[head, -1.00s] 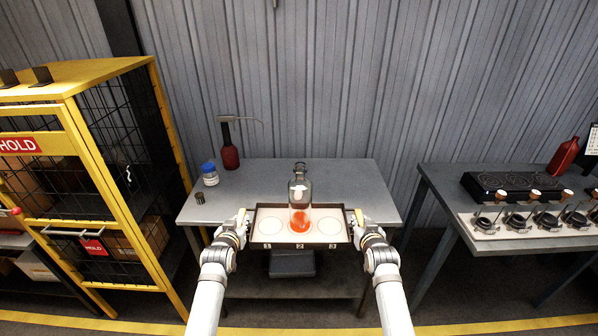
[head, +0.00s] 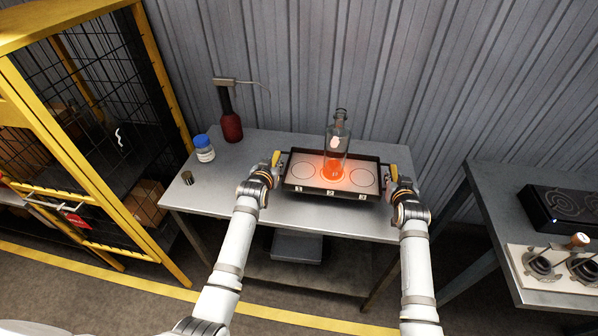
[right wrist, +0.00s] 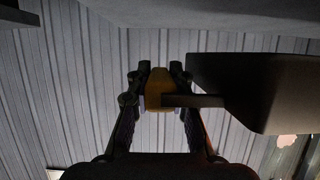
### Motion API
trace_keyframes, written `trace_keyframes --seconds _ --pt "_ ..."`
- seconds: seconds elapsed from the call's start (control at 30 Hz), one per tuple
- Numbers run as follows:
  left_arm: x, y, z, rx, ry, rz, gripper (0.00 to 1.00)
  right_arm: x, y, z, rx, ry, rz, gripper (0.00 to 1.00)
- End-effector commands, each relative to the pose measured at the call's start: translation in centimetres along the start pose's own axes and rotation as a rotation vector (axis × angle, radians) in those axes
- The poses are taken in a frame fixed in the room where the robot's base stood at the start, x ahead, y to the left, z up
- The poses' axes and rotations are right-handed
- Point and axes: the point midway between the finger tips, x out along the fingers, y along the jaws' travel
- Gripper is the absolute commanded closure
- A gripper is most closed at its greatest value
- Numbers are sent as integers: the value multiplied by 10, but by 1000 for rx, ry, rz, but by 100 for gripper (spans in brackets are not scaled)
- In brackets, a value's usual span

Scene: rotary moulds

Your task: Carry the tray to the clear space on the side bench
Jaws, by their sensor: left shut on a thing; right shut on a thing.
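The tray (head: 302,187) is a shallow dark-rimmed rectangle with a pale floor marked with circles, and appears level over the right part of the grey side bench (head: 230,200). I cannot tell whether it touches the top. A clear bottle (head: 338,143) with glowing orange content stands upright on its middle circle. My left gripper (head: 276,164) is shut on the tray's left handle. My right gripper (head: 392,178) is shut on the right handle. In the right wrist view my right gripper's fingers (right wrist: 161,82) flank the yellow handle (right wrist: 158,95), beside the dark tray (right wrist: 260,95).
A red bottle (head: 231,125), a blue-capped jar (head: 204,149) and a small dark cylinder (head: 188,177) stand on the bench's left part. A yellow cage (head: 165,130) is at left. Another table (head: 490,200) with a hotplate (head: 560,208) is at right.

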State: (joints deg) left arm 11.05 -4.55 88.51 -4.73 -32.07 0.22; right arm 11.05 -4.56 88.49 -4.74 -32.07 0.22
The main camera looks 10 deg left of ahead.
Motion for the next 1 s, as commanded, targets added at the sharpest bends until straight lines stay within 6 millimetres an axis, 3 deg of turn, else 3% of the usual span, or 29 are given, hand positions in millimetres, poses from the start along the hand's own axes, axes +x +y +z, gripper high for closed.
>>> trace_keyframes --seconds 0.57,1.0 --pt "4 0 8 0 7 0 100 4 0 8 0 7 0 100" --pt "17 0 37 0 7 0 100 17 0 37 0 7 0 100"
